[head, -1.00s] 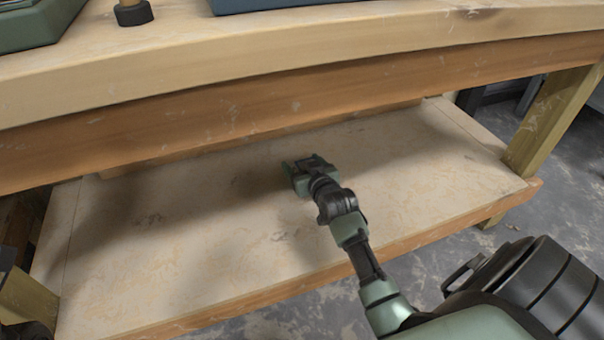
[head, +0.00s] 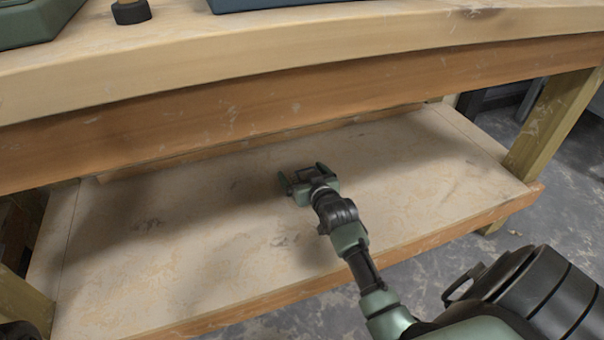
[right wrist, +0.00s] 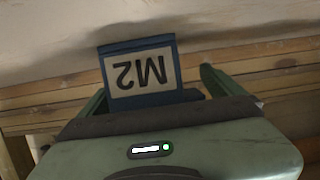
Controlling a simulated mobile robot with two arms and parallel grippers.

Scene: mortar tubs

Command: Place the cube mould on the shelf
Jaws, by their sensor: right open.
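The cube mould (right wrist: 140,72) shows in the right wrist view as a dark blue block with a pale face marked "M2", upside down in that picture. It stands between the two fingers of my right gripper (right wrist: 152,82), with a gap visible at the right finger. In the head view my right gripper (head: 302,173) is open, low over the middle of the shelf (head: 150,265). A small dark shape shows between its fingers there, too small to tell as mould or gripper. My left gripper is not in view.
A wooden post (head: 550,125) stands at the right end. The shelf is bare on both sides of my gripper. A green tub (head: 35,22) is on the bench top.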

